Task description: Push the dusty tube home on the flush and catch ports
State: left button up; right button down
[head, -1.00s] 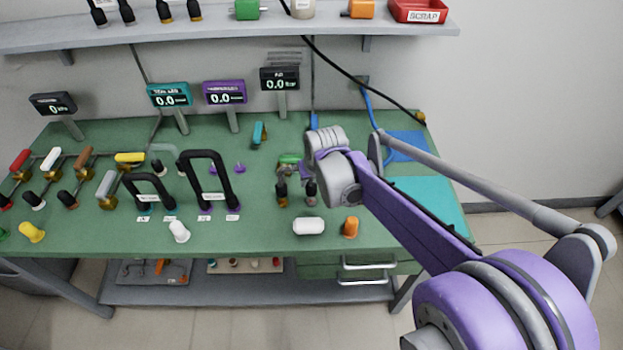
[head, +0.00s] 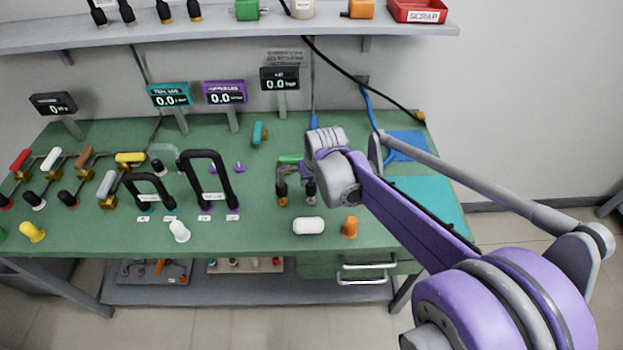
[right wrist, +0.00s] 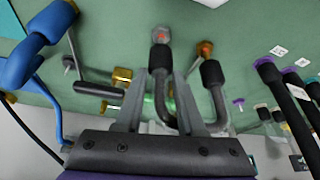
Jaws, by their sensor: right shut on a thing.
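The dusty tube, a dark U-shaped tube (right wrist: 220,119) with black end cuffs, is in my right gripper (right wrist: 166,78). The fingers are shut around one leg near its cuff. The cuffs point at two ports: a grey one with a reddish centre (right wrist: 161,35) and a copper-coloured one (right wrist: 205,47). I cannot tell how far each cuff sits on its port. In the head view the tube (head: 282,180) stands upright above the bench, partly hidden by my right wrist (head: 325,150). My left gripper is not in view.
Two black tube loops (head: 209,154) stand to the left on the green bench (head: 255,225). A white capped cylinder (head: 309,226) and an orange plug (head: 350,227) lie in front. A blue hose (right wrist: 45,45) and brass valve (right wrist: 122,75) are close by in the wrist view.

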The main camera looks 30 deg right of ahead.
aim_at(312, 187)
jog(key=shift+f+b, duration=1.25)
jog(key=shift+f, duration=0.6)
jog(key=shift+c, duration=2.2)
grip_release()
jog(key=shift+r, duration=0.1)
jog(key=p+v, duration=0.1)
jog(key=v, duration=0.9)
jog(key=shift+s+r+p, duration=0.15)
jog(key=shift+r+p, duration=0.15)
jog(key=shift+r, duration=0.1)
jog(key=s+a+f+n+p, duration=0.1)
jog(key=s+a+f+p, duration=0.1)
jog(key=s+a, duration=0.4)
jog(key=s+a+f+n+y+p, duration=0.1)
jog(key=s+a+f+n+p, duration=0.1)
jog(key=s+a, duration=0.4)
jog(key=s+p, duration=0.1)
jog(key=s, duration=0.1)
jog(key=shift+s+a+f+n+t, duration=0.15)
jog(key=shift+s+a+n+t, duration=0.15)
jog(key=shift+s+t, duration=0.1)
